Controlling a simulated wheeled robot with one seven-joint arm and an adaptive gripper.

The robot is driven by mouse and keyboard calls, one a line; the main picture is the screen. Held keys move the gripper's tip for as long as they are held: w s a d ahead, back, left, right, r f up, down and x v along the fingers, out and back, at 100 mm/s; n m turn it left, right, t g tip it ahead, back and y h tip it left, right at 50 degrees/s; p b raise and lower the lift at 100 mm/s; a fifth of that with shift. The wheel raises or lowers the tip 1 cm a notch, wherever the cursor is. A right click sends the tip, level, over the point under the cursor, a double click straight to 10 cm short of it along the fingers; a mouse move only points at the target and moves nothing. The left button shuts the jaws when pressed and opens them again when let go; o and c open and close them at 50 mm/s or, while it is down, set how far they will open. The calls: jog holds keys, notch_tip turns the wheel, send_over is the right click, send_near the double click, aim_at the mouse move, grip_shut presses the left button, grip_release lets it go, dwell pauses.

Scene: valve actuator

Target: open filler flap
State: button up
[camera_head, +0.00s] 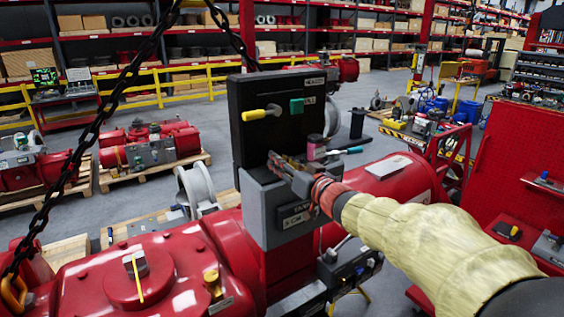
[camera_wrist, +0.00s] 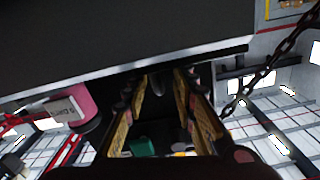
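No part is clearly marked as the filler flap, so I cannot tell which piece it is. A black panel box (camera_head: 275,120) stands upright on a grey box (camera_head: 280,208) above the red actuator (camera_head: 150,275). The black box bears a yellow-handled lever (camera_head: 258,114) and a green block (camera_head: 297,106). My gripper (camera_head: 280,163) is at the front of these boxes, near their junction. In the wrist view its fingers (camera_wrist: 160,85) are apart, with a small dark rounded part showing between the tips. Contact is unclear. A broad dark surface (camera_wrist: 120,35) fills the top of that view.
A pink cylinder (camera_head: 316,147) is just right of my gripper and also shows in the wrist view (camera_wrist: 75,105). A tool with a teal handle (camera_head: 345,151) lies beside it. A chain (camera_head: 110,120) hangs at left. A red pegboard (camera_head: 520,170) stands at right.

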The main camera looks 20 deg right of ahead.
jog(key=shift+c, duration=1.1)
jog(key=c, duration=0.4)
grip_shut()
